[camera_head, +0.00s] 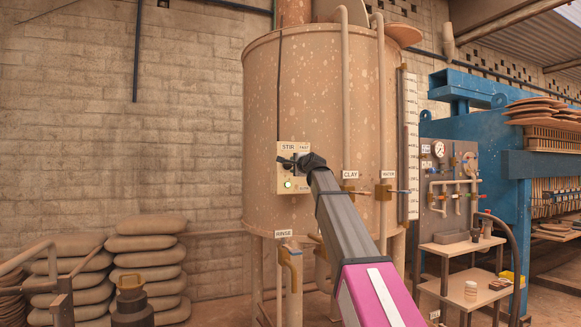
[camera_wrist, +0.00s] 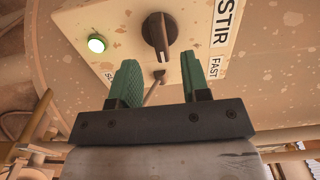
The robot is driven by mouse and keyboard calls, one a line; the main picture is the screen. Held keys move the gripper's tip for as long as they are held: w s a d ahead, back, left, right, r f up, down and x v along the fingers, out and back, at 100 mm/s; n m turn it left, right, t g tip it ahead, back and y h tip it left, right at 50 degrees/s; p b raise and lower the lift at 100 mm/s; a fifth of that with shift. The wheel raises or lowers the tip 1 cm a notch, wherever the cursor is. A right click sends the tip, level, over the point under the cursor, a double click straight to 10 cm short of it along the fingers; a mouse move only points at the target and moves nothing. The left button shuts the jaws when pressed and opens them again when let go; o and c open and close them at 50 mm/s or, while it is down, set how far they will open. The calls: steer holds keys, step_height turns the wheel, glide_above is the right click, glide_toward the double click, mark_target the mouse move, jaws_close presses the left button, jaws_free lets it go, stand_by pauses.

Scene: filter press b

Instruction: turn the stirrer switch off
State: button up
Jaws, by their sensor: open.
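The stirrer switch box (camera_head: 300,184) is a cream panel labelled STIR on the front of the tall mottled tank. In the wrist view the panel (camera_wrist: 205,62) carries a dark rotary knob (camera_wrist: 156,34) with a pale mark at its near end. A green lamp (camera_wrist: 96,43) beside it is lit; it also glows in the head view (camera_head: 287,184). A small lever (camera_wrist: 157,76) sits between a FAST label and a partly hidden label starting with S. My gripper (camera_wrist: 160,80) is open, its green fingers either side of the lever in the picture, the knob beyond them. Contact cannot be told.
CLAY valve (camera_head: 350,189) and WATER valve (camera_head: 383,192) are right of the box, on vertical pipes. The RINSE valve (camera_head: 290,255) is below. Stacked sacks (camera_head: 147,262) stand at left. A small shelf cart (camera_head: 465,290) and blue press (camera_head: 480,125) are at right.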

mark_target(290, 165)
steer(key=x, duration=0.4)
steer(key=shift+w+a, duration=0.15)
steer(key=shift+w, duration=0.2)
jaws_close()
